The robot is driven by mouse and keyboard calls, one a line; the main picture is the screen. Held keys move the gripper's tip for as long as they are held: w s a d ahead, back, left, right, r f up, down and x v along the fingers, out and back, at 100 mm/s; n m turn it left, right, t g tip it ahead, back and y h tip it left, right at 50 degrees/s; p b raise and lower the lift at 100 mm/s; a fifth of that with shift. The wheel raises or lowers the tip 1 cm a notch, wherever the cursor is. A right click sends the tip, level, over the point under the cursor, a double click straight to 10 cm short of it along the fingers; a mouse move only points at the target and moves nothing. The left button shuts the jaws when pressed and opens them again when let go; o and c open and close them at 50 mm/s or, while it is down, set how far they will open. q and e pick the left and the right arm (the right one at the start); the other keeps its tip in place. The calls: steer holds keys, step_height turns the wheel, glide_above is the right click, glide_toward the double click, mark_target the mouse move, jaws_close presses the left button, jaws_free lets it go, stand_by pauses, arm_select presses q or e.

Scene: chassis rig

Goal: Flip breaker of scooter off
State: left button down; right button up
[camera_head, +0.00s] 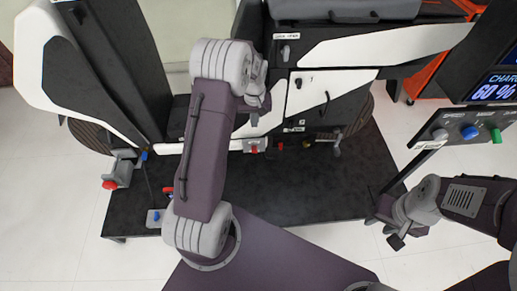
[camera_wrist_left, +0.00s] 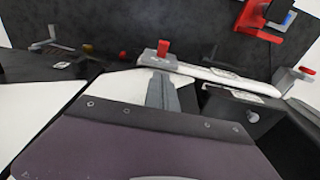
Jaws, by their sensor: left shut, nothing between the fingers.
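A small grey breaker box with a red lever (camera_wrist_left: 163,48) sits on the white lower rail of the scooter in the left wrist view. Its red lever (camera_head: 254,149) also shows in the head view, below the scooter's side panel. The lever stands up in the wrist view; I cannot tell whether it is on or off. My left gripper (camera_wrist_left: 160,77) is shut and empty, its tips pointing at the box just short of the lever. I cannot tell whether they touch it. In the head view the wrist hides part of it. My right gripper (camera_head: 385,231) is apart from the scooter, its fingers seemingly spread.
The scooter (camera_head: 390,44) stands on a black platform (camera_head: 300,185). Red-handled clamps (camera_head: 113,178) sit at the platform's left. A charger screen (camera_head: 495,88) and a panel with blue and green knobs (camera_head: 470,132) stand at the right.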

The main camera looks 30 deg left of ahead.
arm_select(q)
steer(key=b, duration=0.4)
glide_above(255, 148)
steer(key=f, duration=1)
steer(key=shift+w+a+f, duration=0.25)
steer(key=shift+w+f, duration=0.1)
steer(key=shift+s+d+f+b, duration=0.15)
steer(key=shift+s+f+b, duration=0.15)
steer(key=shift+f, duration=0.25)
steer(key=shift+s+d+f+b, duration=0.15)
steer(key=shift+s+f+b, duration=0.05)
steer(key=shift+f+b, duration=0.25)
steer(key=shift+s+d+f, duration=0.15)
steer(key=shift+s+f, duration=0.05)
steer(key=shift+f, duration=0.2)
